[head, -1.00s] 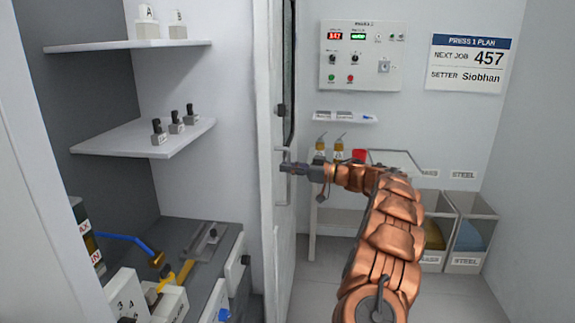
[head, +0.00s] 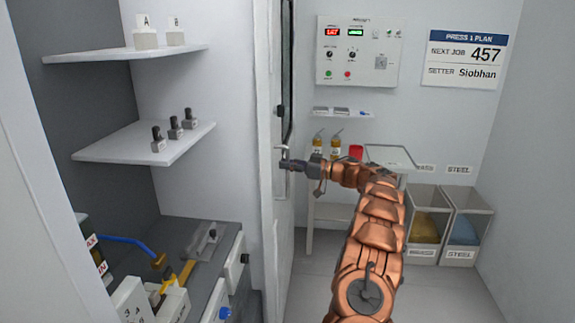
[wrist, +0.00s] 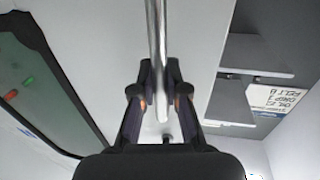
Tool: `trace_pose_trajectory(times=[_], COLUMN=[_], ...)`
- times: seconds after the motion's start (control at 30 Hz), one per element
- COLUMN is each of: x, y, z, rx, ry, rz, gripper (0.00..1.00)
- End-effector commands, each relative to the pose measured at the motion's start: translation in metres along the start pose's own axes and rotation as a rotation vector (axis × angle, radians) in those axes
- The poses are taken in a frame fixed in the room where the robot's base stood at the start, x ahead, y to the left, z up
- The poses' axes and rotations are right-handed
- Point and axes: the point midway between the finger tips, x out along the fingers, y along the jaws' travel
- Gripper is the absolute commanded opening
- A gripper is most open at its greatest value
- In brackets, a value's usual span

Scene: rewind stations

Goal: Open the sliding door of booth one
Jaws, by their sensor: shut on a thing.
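The sliding door (head: 270,180) of the booth is a pale panel seen nearly edge-on in the head view, left of the picture's middle. It has a dark-edged window, and its face with the window also shows in the wrist view (wrist: 185,35). A metal bar handle (wrist: 157,50) stands on the door. My gripper (head: 286,164) is at the handle, and in the wrist view my gripper (wrist: 160,104) has one finger on each side of the bar, shut on it. The fingers hide part of the handle in the head view.
Beyond the door are a control panel (head: 358,52), a plan sign (head: 463,61), a small shelf (head: 343,113) with bottles below, and two bins (head: 464,228) on the floor. At left are wall shelves (head: 145,142) and a bench (head: 195,240) with tools. Floor right of the bins is clear.

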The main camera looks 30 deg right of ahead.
Motion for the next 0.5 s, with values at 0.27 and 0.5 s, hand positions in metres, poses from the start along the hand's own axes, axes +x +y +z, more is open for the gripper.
trace_pose_trajectory(times=[0.27,0.5], x=[-0.0006,-0.0001], y=[0.0003,0.0], z=[-0.001,-0.0005], rx=[-0.001,0.0], ry=[0.001,0.0], rz=[0.001,0.0], gripper=[0.38,0.39])
